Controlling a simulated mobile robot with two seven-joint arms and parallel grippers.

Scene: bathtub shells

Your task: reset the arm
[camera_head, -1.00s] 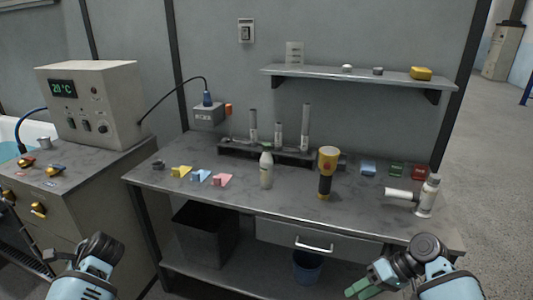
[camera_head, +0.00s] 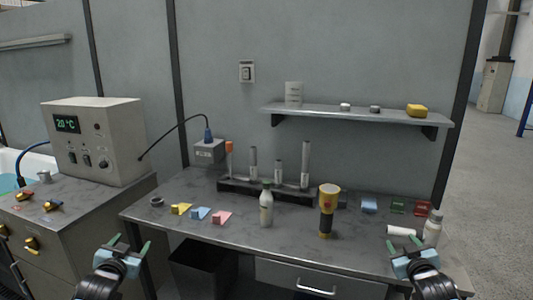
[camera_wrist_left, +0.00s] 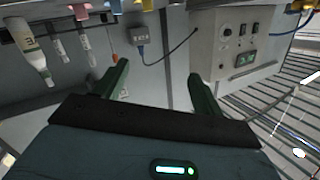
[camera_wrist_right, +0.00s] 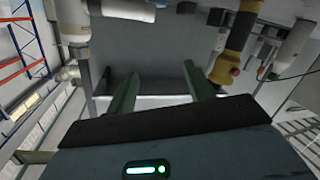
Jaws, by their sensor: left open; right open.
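My left gripper (camera_head: 127,246) is raised in front of the workbench's left front edge in the head view, open and empty with its green fingers apart. They also show in the left wrist view (camera_wrist_left: 158,85). My right gripper (camera_head: 407,250) is open and empty by the bench's front right edge. Its fingers show apart in the right wrist view (camera_wrist_right: 162,90). A white bottle (camera_head: 432,229) and a white cylinder (camera_head: 401,230) are just behind the right gripper in the head view; I cannot tell how far apart.
The bench (camera_head: 290,243) carries a white-and-green bottle (camera_head: 266,207), a yellow-black flashlight (camera_head: 328,212), a tube rack (camera_head: 265,192) and several coloured blocks. A control box (camera_head: 95,140) stands left. A shelf (camera_head: 350,114) hangs behind. A dark bin (camera_head: 200,268) is below.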

